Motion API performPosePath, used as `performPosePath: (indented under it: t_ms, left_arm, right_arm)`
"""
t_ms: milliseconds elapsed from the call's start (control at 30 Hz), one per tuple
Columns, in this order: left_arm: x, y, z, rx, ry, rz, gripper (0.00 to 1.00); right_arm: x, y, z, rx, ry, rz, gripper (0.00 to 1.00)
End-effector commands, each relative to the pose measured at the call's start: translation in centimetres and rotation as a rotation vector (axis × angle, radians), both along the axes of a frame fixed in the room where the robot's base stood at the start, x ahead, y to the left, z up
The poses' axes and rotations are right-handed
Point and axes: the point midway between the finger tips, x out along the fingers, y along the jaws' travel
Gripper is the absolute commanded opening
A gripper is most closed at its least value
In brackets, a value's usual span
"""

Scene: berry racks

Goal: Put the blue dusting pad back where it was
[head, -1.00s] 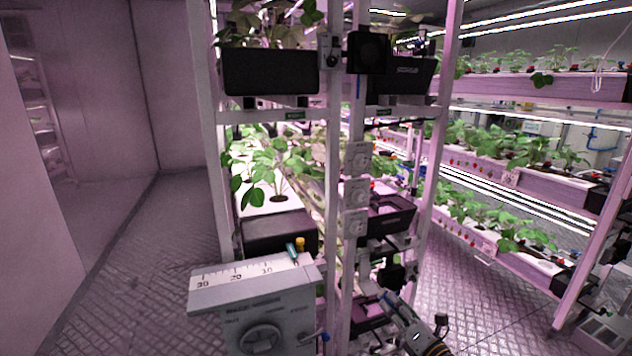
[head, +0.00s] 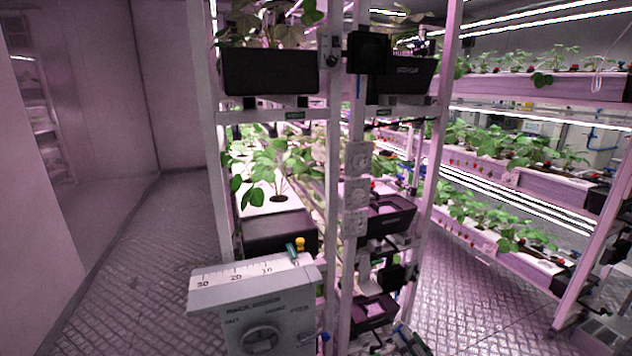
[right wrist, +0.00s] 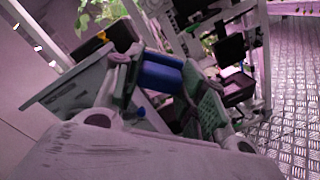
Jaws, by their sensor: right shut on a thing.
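The blue dusting pad (right wrist: 160,72) shows in the right wrist view between the two fingers of my right gripper (right wrist: 158,85). The gripper is shut on it. In the head view my right gripper (head: 408,342) shows only in part at the bottom edge, right of the rack post, and the pad cannot be made out clearly there. My left gripper is in neither view. Where the pad was before is not clear from these frames.
A grey box with a scale and a dial (head: 258,318) stands in front at the left. The plant rack's white post (head: 345,250) rises beside it. Black trays (head: 392,217) sit on the rack's right side. Patterned floor (head: 480,305) is free to the right.

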Motion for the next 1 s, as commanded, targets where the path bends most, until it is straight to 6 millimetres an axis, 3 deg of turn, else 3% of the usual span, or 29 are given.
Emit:
performPosePath:
  t_ms: [200, 567, 1000]
  left_arm:
    - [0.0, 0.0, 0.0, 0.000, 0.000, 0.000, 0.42]
    - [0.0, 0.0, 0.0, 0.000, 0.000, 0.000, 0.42]
    - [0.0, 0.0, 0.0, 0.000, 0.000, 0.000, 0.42]
  right_arm:
    - [-2.5, -1.0, -1.8, -0.002, 0.002, -0.038, 0.21]
    - [-5.3, -2.2, -3.5, 0.000, 0.001, -0.083, 0.21]
    - [-5.2, -1.1, -3.4, 0.003, -0.001, -0.120, 0.21]
